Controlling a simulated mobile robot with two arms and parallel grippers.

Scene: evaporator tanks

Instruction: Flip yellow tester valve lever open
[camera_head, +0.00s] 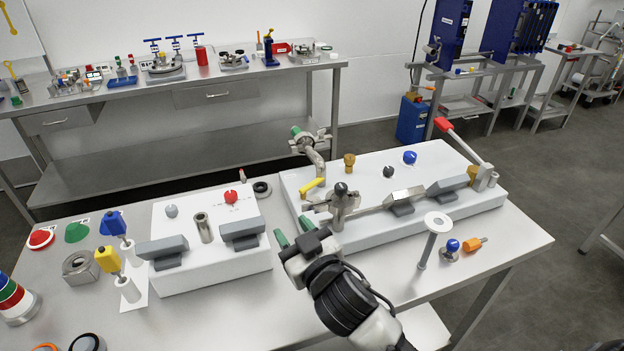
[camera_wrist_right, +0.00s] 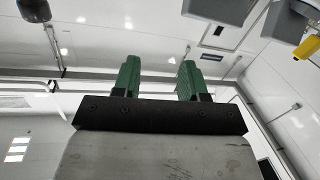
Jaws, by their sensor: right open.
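The yellow tester valve lever (camera_head: 312,187) sits at the left end of the white tester box (camera_head: 385,205), beside a metal fitting with a dark round knob (camera_head: 341,188). My right gripper (camera_head: 294,231) is in front of the box's left front corner, nearer to me than the lever and apart from it. Its green fingers are open and empty; they also show spread in the right wrist view (camera_wrist_right: 158,78). A yellow part, probably the lever, shows at the upper right of the wrist view (camera_wrist_right: 306,47). My left gripper is not in view.
A bent metal pipe with a clamp (camera_head: 311,150) rises behind the lever. A second white box (camera_head: 212,255) with grey blocks stands close to the left of my gripper. A white-topped post (camera_head: 433,235) stands front right. A red-handled lever (camera_head: 465,138) is at the box's far right.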

